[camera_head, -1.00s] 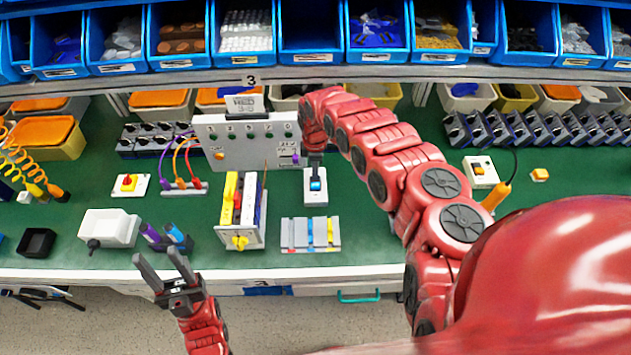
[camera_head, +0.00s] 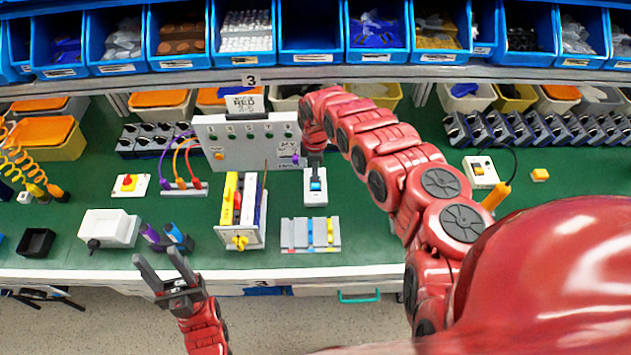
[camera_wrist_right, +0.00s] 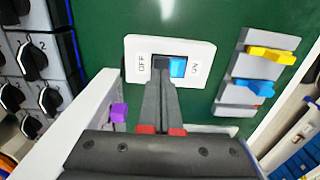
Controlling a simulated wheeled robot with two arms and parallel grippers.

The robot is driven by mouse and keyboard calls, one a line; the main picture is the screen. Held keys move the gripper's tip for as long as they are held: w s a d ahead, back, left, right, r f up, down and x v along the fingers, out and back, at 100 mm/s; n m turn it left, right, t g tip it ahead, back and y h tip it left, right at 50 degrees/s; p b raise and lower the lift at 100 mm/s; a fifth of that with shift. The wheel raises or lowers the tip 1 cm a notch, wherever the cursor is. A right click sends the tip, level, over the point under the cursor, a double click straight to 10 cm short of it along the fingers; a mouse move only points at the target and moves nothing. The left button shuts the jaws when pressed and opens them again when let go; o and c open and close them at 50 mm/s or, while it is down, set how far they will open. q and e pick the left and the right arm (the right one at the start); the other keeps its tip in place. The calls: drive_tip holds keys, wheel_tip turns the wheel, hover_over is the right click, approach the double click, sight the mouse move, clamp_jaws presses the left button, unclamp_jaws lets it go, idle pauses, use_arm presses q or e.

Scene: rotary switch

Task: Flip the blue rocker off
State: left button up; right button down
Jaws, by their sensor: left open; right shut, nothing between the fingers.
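The blue rocker (camera_head: 316,184) is set in a white plate (camera_head: 315,199) on the green bench; it also shows in the right wrist view (camera_wrist_right: 179,67). There the plate (camera_wrist_right: 200,46) reads OFF on the left and ON on the right. My right gripper (camera_wrist_right: 163,75) is shut and empty, its dark fingertips over the OFF-side half of the rocker. Whether they touch it, I cannot tell. In the head view, my right gripper (camera_head: 315,166) is above the plate. My left gripper (camera_head: 163,265) is open and empty near the front edge.
A grey panel (camera_head: 248,150) with a purple knob stands left of and behind the plate. A grey block with yellow and blue levers (camera_head: 296,236) lies in front.

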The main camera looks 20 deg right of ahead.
drive_tip(key=shift+f+b, duration=0.85)
drive_tip(key=shift+f, duration=0.05)
idle(0.8)
drive_tip(key=shift+r, duration=0.15)
wheel_tip(320, 180, up, 7)
drive_tip(key=p, duration=0.5)
idle(0.7)
